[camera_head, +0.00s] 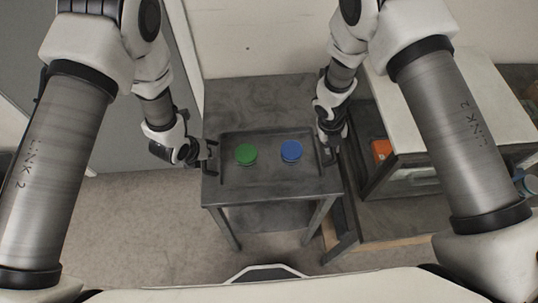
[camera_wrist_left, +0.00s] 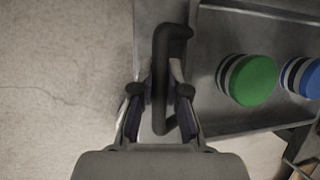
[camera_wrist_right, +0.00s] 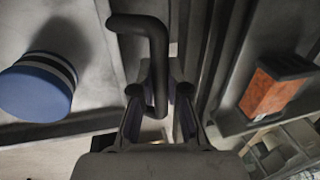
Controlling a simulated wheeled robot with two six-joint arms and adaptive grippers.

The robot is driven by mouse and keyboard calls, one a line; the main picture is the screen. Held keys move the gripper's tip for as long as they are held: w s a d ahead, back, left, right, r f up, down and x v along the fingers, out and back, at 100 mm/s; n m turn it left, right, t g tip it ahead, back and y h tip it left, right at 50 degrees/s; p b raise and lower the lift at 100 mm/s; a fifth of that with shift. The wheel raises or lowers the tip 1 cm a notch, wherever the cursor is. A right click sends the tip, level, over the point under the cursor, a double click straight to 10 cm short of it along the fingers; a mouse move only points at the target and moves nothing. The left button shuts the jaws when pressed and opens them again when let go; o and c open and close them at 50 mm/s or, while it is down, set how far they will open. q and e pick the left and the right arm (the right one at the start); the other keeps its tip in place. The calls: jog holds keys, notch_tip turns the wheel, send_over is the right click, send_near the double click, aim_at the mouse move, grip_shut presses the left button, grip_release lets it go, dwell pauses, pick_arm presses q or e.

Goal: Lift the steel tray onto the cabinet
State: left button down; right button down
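The grey steel tray (camera_head: 268,172) lies level on a dark grey table (camera_head: 235,96), with a handle at each end. A green round piece (camera_head: 246,154) and a blue round piece (camera_head: 291,150) stand on it. My left gripper (camera_head: 208,151) is at the left handle; in the left wrist view its fingers close on the handle bar (camera_wrist_left: 160,85). My right gripper (camera_head: 327,148) is at the right handle; in the right wrist view its fingers close on that bar (camera_wrist_right: 158,70). The contact surfaces are partly hidden. The cabinet (camera_head: 440,92) with a pale top stands to the right.
An orange box (camera_head: 382,150) sits in the cabinet's open space, close to my right gripper; it also shows in the right wrist view (camera_wrist_right: 272,90). The visible part of the cabinet top is bare. A wall is behind the table. Open floor (camera_head: 130,215) lies to the left.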

pick_arm(q)
jog(key=shift+r, duration=0.1)
